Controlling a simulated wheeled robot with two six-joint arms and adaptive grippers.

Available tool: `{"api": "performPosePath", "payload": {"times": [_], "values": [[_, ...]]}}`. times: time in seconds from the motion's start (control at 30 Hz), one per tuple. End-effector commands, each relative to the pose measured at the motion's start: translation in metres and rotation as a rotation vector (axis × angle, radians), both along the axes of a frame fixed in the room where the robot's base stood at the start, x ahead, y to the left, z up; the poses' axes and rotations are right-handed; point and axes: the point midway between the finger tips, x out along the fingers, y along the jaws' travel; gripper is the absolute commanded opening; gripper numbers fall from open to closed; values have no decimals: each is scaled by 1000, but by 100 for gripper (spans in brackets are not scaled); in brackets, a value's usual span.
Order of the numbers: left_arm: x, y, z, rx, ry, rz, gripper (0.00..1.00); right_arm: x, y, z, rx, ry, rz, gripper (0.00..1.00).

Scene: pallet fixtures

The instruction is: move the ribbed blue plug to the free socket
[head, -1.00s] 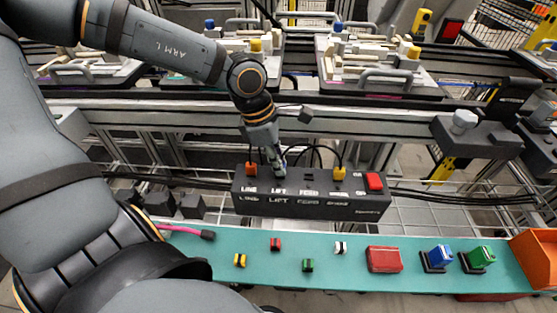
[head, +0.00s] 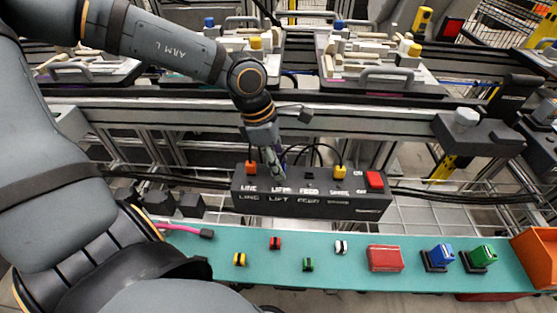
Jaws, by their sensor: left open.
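A dark connector box (head: 310,207) has a row of labelled sockets along its top. An orange plug (head: 251,168) sits at LINE and a yellow plug (head: 340,172) at SPARE. The FEED socket (head: 309,176) has no plug in it. My left gripper (head: 277,174) points down at the LIFT position, open, with its fingers close to the box top. The ribbed blue plug cannot be made out clearly; the fingers cover the LIFT position, and a black cable arches up beside them.
A red button (head: 374,180) is at the box's right end. A teal shelf (head: 210,270) in front carries small coloured pieces, a red box (head: 384,258), blue (head: 442,255) and green (head: 482,255) blocks on black bases, and a pink cable end (head: 206,233). An orange bin (head: 536,258) stands at right.

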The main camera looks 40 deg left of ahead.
Motion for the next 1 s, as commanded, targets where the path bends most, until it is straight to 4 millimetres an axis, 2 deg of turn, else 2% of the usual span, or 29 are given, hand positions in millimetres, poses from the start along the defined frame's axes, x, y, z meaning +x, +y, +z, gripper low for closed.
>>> {"api": "performPosePath", "payload": {"times": [0.13,0.23,0.5,0.63,0.77,1.0], "values": [[0,0,1,1,-1,0,42,0,0,0,0,0,0,0],[1,1,12,3,-4,1,42,0,0,0,0,0,0,0],[1,1,70,5,-4,3,42,0,0,0,0,0,0,0],[1,1,90,4,-2,1,42,0,0,0,0,0,0,0],[0,0,99,1,0,0,42,0,0,0,0,0,0,0],[0,0,100,0,0,0,42,0,0,0,0,0,0,0]]}}
